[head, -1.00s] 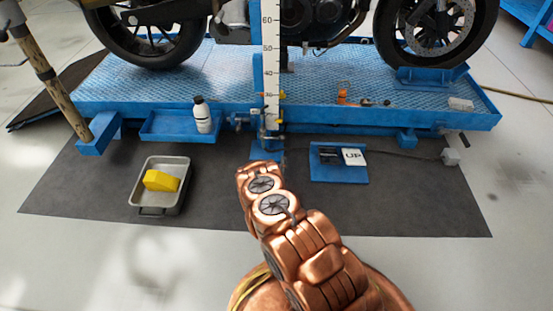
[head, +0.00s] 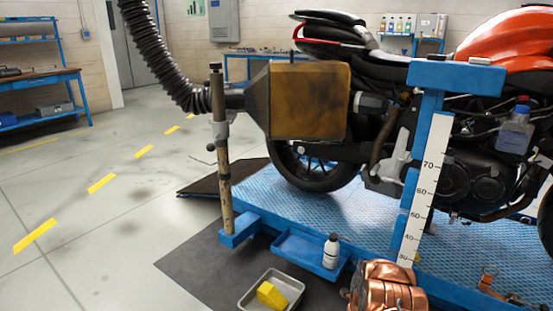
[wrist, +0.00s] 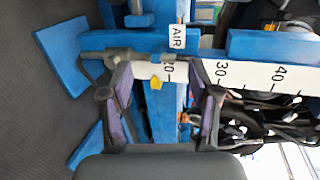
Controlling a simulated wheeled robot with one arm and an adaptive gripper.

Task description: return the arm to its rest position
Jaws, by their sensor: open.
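My copper-coloured arm (head: 388,288) shows at the bottom edge of the head view, in front of the foot of the blue post with the white number scale (head: 428,190). Its gripper end cannot be made out there. In the wrist view my gripper (wrist: 160,88) has its two fingers well apart, with nothing held between them. Beyond the fingers are the scale (wrist: 255,76), an "AIR" label (wrist: 178,37), a grey fitting and a small yellow piece (wrist: 156,83). I cannot tell whether the fingers touch any of these.
A motorcycle (head: 480,170) stands on the blue lift platform (head: 300,212). A white bottle (head: 331,250) stands in the blue side tray (head: 300,252). A grey pan (head: 250,292) with a yellow block (head: 271,294) lies on the dark mat. An exhaust hose (head: 160,55) hangs left. Floor at left is clear.

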